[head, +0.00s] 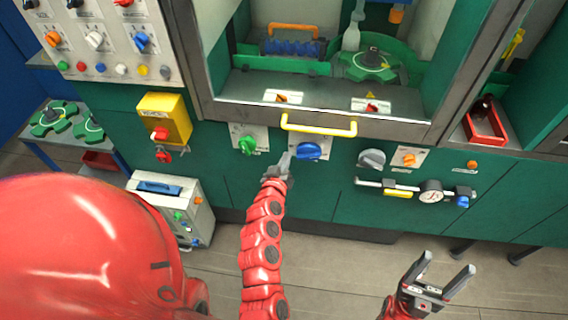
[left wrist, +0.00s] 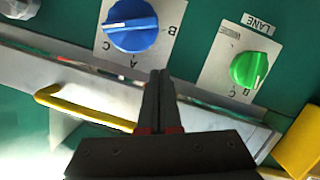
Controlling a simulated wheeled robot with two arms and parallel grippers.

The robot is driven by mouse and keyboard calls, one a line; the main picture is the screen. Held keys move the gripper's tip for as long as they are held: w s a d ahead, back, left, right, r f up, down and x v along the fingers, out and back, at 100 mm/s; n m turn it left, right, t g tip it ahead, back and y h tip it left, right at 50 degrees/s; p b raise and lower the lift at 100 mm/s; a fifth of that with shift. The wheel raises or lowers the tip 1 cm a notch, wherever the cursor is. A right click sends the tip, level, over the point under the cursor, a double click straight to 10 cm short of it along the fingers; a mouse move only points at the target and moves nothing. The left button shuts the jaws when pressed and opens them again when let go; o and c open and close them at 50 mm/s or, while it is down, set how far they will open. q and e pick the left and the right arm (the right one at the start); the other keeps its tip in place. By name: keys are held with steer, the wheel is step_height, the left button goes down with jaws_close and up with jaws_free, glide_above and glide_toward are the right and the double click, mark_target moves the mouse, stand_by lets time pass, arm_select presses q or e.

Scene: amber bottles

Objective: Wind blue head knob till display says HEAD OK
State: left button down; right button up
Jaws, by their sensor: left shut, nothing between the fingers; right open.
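A large blue knob (head: 308,151) sits on a pale plate on the green cabinet front, below the yellow handle. It also shows in the left wrist view (left wrist: 132,25), with letters A, B and C on its plate and a white pointer mark. I cannot read a name for it. My left gripper (head: 285,160) is shut and empty, just left of the blue knob in the head view. Its closed fingers show in the left wrist view (left wrist: 158,78), apart from the knob in the picture. My right gripper (head: 447,263) is open and empty above the floor. I see no readable HEAD display.
A green knob (head: 248,145) labelled LANE in the left wrist view (left wrist: 249,70) is left of the blue one. A yellow handle (head: 318,127) juts out above. A grey knob (head: 371,158), gauge (head: 431,196) and yellow box (head: 165,118) are nearby. Floor at lower right is open.

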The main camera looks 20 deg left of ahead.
mark_target(309, 151)
arm_select(q)
steer(key=w+f, duration=0.1)
steer(key=w+f+p, duration=0.1)
steer(key=f, duration=0.1)
steer(key=w+f+p, duration=0.1)
steer(key=shift+w+d+f, duration=0.2)
steer(key=shift+w+d, duration=0.15)
steer(key=shift+d, duration=0.05)
steer(key=f+n+b, duration=0.1)
steer(key=b, duration=0.2)
steer(key=shift+d+f, duration=0.15)
steer(key=shift+d, duration=0.05)
stand_by(0.4)
